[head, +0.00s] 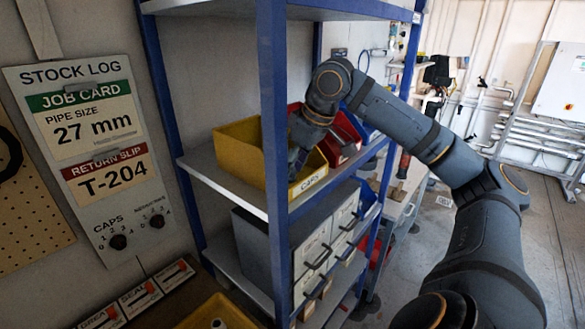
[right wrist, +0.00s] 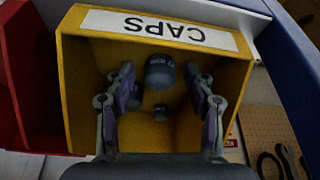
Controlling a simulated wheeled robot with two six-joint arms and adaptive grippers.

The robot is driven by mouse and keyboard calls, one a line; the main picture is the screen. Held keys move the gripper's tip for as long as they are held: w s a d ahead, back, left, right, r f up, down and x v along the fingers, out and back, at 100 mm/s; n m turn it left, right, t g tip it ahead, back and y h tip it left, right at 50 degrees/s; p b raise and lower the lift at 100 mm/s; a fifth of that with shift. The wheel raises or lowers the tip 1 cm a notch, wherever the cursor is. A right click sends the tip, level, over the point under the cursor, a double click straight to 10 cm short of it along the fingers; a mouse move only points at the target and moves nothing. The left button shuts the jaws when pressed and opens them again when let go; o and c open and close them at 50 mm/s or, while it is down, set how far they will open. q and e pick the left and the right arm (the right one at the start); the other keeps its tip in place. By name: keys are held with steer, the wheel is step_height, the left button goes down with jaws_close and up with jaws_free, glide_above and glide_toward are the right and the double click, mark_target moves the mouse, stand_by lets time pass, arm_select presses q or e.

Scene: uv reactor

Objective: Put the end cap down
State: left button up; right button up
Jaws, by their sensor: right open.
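The yellow bin marked CAPS (head: 240,160) sits on the blue-framed shelf, and its label shows upside down in the right wrist view (right wrist: 160,28). My right gripper (head: 296,160) reaches into this bin. In the right wrist view my right gripper (right wrist: 160,78) is open, with one finger on each side. A dark grey end cap (right wrist: 160,72) with small unreadable lettering is between the fingertips in the picture; I see no contact. My left gripper is not in view.
A red bin (head: 341,138) stands right beside the yellow one. A blue shelf post (head: 273,150) rises close to my right gripper. White drawers (head: 315,255) fill the shelf below. A stock log board (head: 90,150) hangs at left, reading 27 mm and T-204.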

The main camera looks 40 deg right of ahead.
steer(key=shift+r+p, duration=0.35)
steer(key=p+v, duration=0.4)
steer(key=v, duration=0.7)
steer(key=shift+s+r, duration=0.2)
steer(key=shift+r, duration=0.15)
steer(key=shift+f, duration=0.1)
